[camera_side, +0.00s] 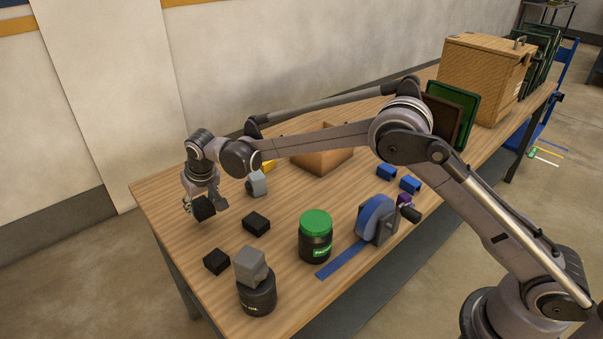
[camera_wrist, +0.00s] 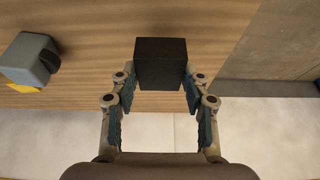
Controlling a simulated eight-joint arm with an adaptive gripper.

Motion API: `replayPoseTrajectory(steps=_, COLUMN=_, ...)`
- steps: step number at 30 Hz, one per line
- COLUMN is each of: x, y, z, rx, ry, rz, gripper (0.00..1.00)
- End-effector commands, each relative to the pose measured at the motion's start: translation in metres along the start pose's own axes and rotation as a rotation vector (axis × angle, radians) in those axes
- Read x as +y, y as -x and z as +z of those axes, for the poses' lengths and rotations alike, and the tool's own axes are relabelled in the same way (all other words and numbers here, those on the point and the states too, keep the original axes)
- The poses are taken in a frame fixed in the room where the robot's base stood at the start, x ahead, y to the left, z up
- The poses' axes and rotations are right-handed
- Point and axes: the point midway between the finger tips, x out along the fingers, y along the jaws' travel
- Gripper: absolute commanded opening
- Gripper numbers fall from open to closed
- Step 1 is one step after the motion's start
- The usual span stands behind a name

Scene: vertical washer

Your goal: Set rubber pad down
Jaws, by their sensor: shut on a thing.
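My gripper (camera_wrist: 160,88) is shut on a black block, the rubber pad (camera_wrist: 161,62), with a finger on each side of it. In the side view the held rubber pad (camera_side: 204,208) is at the far left end of the wooden table (camera_side: 165,205), near its edge. I cannot tell whether its underside touches the table. Two similar black blocks lie apart on the table, one to the right (camera_side: 256,223) and one nearer the front edge (camera_side: 216,261).
A grey part (camera_side: 257,183) stands right of my gripper and also shows in the wrist view (camera_wrist: 30,60). A grey block (camera_side: 250,266) sits on a dark cylinder (camera_side: 257,296). A green-lidded jar (camera_side: 316,238), a blue tape dispenser (camera_side: 374,222) and an open cardboard box (camera_side: 325,158) stand farther right.

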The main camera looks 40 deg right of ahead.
Motion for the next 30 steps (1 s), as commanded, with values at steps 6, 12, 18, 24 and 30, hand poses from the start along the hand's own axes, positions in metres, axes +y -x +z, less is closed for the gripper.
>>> replayPoseTrajectory(steps=6, x=-0.003, y=-0.012, z=0.004, rx=0.0, ry=0.0, rz=0.0, gripper=0.08)
replayPoseTrajectory(steps=12, x=-0.003, y=-0.036, z=0.014, rx=0.0, ry=0.0, rz=0.0, gripper=0.08)
replayPoseTrajectory(steps=18, x=-0.003, y=-0.039, z=0.015, rx=0.0, ry=0.0, rz=0.0, gripper=0.08)
replayPoseTrajectory(steps=24, x=-0.003, y=-0.042, z=0.017, rx=0.0, ry=0.0, rz=0.0, gripper=0.08)
replayPoseTrajectory(steps=30, x=-0.003, y=-0.041, z=0.017, rx=0.0, ry=0.0, rz=0.0, gripper=0.69)
